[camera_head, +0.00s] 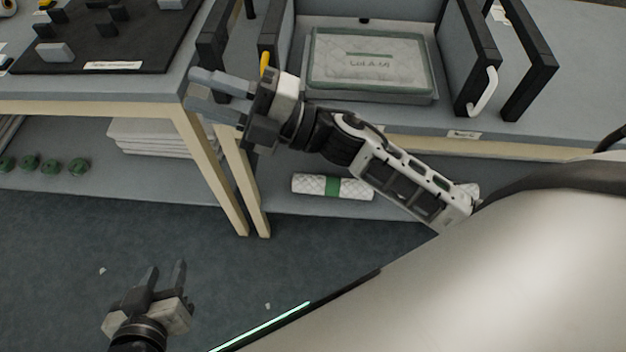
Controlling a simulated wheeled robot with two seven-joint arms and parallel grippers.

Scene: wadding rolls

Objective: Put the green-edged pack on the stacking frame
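A flat, pale quilted pack with a green edge and a green line on top (345,75) lies flat inside the stacking frame. The frame has grey side panels with black edges (470,55) and stands on the table at the top centre. My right gripper (208,92) is left of the pack and apart from it, near the table corner. Its fingers point left, open, with nothing seen between them. My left gripper (164,273) is low at the left over the floor, open and empty, fingers pointing up in the picture.
A black board with blocks (105,45) lies on the left table. A white roll with a green band (333,187) lies on the lower shelf. White folded sheets (150,137) and several green round things (52,165) are on the left shelf. A white handle (483,93) sticks out at the frame's right.

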